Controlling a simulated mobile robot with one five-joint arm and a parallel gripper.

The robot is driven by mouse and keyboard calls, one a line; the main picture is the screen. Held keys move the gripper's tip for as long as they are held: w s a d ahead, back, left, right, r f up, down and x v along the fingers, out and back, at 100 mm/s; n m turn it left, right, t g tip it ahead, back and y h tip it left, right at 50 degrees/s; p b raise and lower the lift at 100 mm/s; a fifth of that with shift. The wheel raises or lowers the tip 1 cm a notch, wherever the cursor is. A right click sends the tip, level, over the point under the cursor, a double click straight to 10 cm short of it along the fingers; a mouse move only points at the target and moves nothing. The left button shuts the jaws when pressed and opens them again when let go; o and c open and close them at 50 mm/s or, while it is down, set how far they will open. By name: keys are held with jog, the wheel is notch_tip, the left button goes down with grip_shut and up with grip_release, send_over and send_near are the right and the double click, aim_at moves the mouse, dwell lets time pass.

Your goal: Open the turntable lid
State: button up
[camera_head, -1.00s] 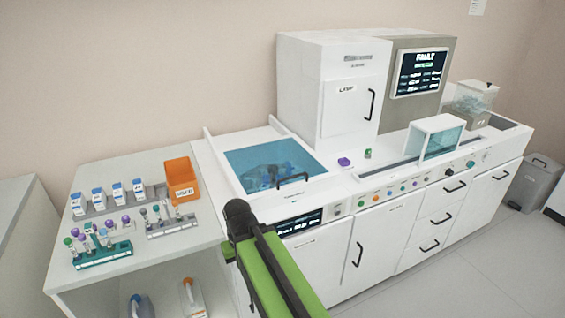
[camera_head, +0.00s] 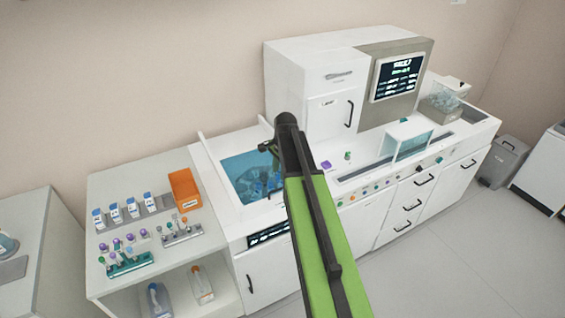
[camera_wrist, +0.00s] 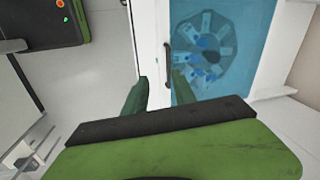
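The turntable lid is a clear blue panel (camera_head: 236,167) in the white machine's top, and it lies shut. In the wrist view the lid (camera_wrist: 258,30) shows the round turntable (camera_wrist: 212,50) with its slots beneath it. The lid's dark bar handle (camera_wrist: 167,60) is at the lid's edge, just beyond my fingertips and roughly in line with the gap between them. My gripper (camera_wrist: 160,80) is open and empty, with its two green fingers apart.
The machine's tall white cabinet (camera_head: 315,75) rises behind and right of the lid. A side bench at left holds an orange bin (camera_head: 184,187) and tube racks (camera_head: 127,263). A clear blue-tinted box (camera_head: 410,143) stands farther right on the counter. Floor is free in front at right.

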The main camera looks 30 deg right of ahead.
jog(key=w+d+r+m+p, duration=0.1)
jog(key=d+r+m, duration=0.1)
jog(key=d+r, duration=0.2)
jog(key=w+f+b, duration=0.1)
jog(key=f+b, duration=0.4)
jog(key=f, duration=0.1)
jog(key=w+f+b, duration=0.1)
jog(key=f+b, duration=0.4)
jog(key=b, duration=0.1)
jog(key=w+f+b, duration=0.1)
jog(key=f+b, duration=0.5)
jog(key=shift+w+a+f, duration=0.15)
jog(key=shift+w+f, duration=0.1)
jog(key=shift+f, duration=0.1)
jog(key=shift+r, duration=0.1)
grip_shut()
